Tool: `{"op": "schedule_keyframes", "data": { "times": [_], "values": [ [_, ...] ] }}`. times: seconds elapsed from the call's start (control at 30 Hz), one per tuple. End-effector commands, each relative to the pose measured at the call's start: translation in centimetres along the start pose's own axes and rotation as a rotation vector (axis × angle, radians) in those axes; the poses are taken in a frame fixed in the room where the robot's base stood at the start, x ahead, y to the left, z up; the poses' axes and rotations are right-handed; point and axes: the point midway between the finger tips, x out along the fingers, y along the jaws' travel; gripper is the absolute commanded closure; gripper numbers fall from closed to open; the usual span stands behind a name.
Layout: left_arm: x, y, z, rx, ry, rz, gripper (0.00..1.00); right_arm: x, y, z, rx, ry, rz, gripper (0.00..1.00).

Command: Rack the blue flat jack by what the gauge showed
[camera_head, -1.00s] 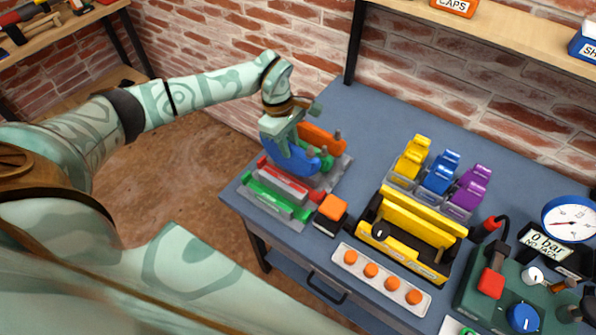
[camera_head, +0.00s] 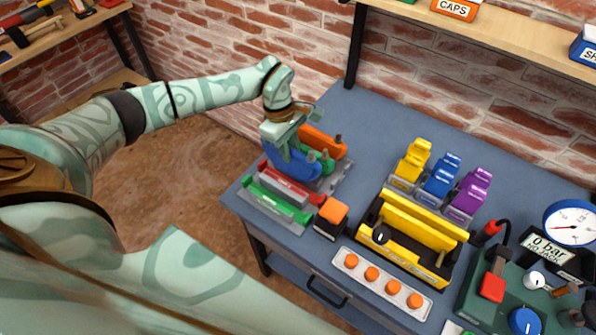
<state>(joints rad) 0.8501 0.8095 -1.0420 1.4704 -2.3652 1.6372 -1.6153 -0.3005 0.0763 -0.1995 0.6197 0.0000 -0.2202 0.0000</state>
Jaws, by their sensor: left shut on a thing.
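My left gripper (camera_head: 284,148) is shut on the blue flat jack (camera_head: 289,167), at a rack on the left end of the bench. An orange flat jack (camera_head: 322,141) and a partly hidden green one stand just behind the blue jack. In front of it the rack has a red-marked bar (camera_head: 287,189) and a green-marked bar (camera_head: 276,204). I cannot tell whether the blue jack touches the rack. The dial gauge (camera_head: 573,222) is at the right, and the display (camera_head: 548,249) below it reads 0 bar, NO JACK. My right gripper is not in view.
A black-and-orange block (camera_head: 331,217) sits right of the rack. A yellow-and-black frame (camera_head: 420,232) and a strip with orange buttons (camera_head: 350,261) lie mid-bench. Yellow, blue and purple clamp-like pieces (camera_head: 440,178) stand behind. The bench (camera_head: 375,125) is clear at the back.

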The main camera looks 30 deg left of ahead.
Motion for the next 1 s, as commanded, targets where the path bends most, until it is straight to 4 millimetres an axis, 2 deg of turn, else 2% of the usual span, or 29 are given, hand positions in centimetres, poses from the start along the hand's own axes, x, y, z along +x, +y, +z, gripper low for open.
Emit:
{"op": "schedule_keyframes", "data": {
  "times": [1.0],
  "values": [
    [2.4, 0.0, -0.5, -0.001, 0.000, 0.000, 1.00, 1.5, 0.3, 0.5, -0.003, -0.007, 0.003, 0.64]
  ]
}}
